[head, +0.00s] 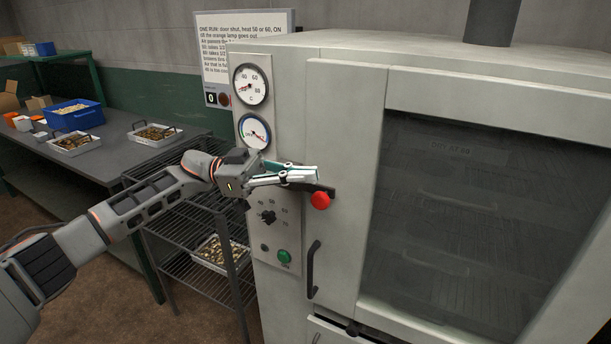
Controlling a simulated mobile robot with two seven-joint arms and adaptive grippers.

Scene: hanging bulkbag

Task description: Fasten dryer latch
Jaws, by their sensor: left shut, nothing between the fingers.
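The dryer (345,130) is a large pale grey cabinet with its glass-windowed door (372,75) appearing shut. The latch is a dark bar (327,189) with a red round knob (320,200) at the door's left edge, beside the control panel. My left gripper (315,174) is shut and empty. In the picture its fingertips lie just above the red knob and hide part of the dark bar. I cannot tell whether they touch it. My right gripper is out of view.
The panel carries two dials (251,85), a black selector knob (267,217) and a green button (283,256). A black vertical handle (313,268) is lower on the door. A wire rack (190,243) and a bench (100,165) with trays stand left.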

